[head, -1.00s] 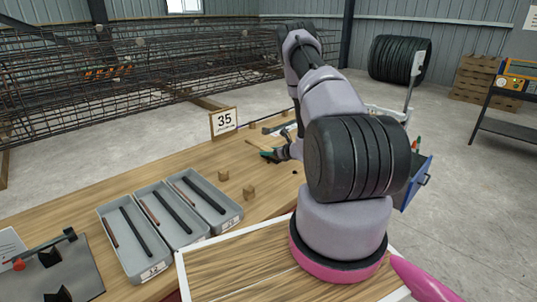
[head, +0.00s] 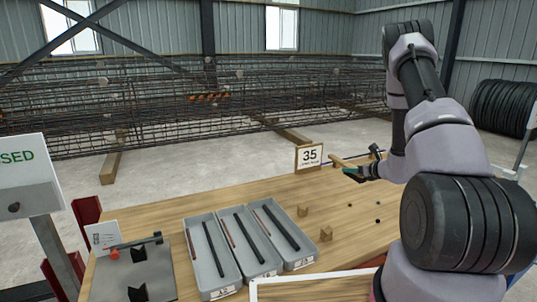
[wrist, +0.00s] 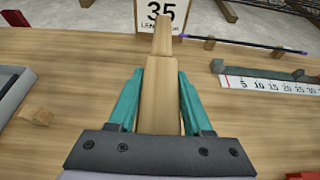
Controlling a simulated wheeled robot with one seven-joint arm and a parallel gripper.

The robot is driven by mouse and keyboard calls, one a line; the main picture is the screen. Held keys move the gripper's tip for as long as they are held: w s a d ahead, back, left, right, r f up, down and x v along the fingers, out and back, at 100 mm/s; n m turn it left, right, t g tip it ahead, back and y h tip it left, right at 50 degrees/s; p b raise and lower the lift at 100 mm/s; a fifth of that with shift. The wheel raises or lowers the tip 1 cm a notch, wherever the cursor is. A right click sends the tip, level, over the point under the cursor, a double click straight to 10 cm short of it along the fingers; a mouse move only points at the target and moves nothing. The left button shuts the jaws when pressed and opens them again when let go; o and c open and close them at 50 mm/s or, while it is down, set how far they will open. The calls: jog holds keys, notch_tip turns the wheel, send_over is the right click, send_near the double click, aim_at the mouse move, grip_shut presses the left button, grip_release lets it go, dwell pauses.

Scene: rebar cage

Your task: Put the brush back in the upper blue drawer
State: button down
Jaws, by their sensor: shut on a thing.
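The brush (wrist: 161,85) shows in the wrist view as a pale wooden piece, wide near me and narrower toward the far end. My gripper (wrist: 158,98) is shut on it, one teal finger on each side. Its bristles cannot be made out. In the head view my gripper (head: 352,172) is above the far part of the workbench, near the sign with 35, and the brush there is small and hard to separate from things behind it. The upper blue drawer is in neither current view.
The workbench (head: 345,235) holds grey trays (head: 215,283) with rods, small wooden blocks (head: 326,233) and the 35 sign (head: 309,156). A ruler (wrist: 270,84) and a dark rod on supports (wrist: 240,42) lie right in the wrist view. A rebar cage (head: 200,110) stands behind.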

jog(key=s+a+r, duration=0.3)
jog(key=a+r, duration=0.3)
jog(key=r, duration=0.2)
jog(key=s+a+r, duration=0.2)
jog(key=a+r, duration=0.5)
jog(key=r, duration=0.2)
jog(key=shift+s+a+m+h, duration=0.2)
jog(key=shift+s+m+h, duration=0.1)
jog(key=shift+s, duration=0.1)
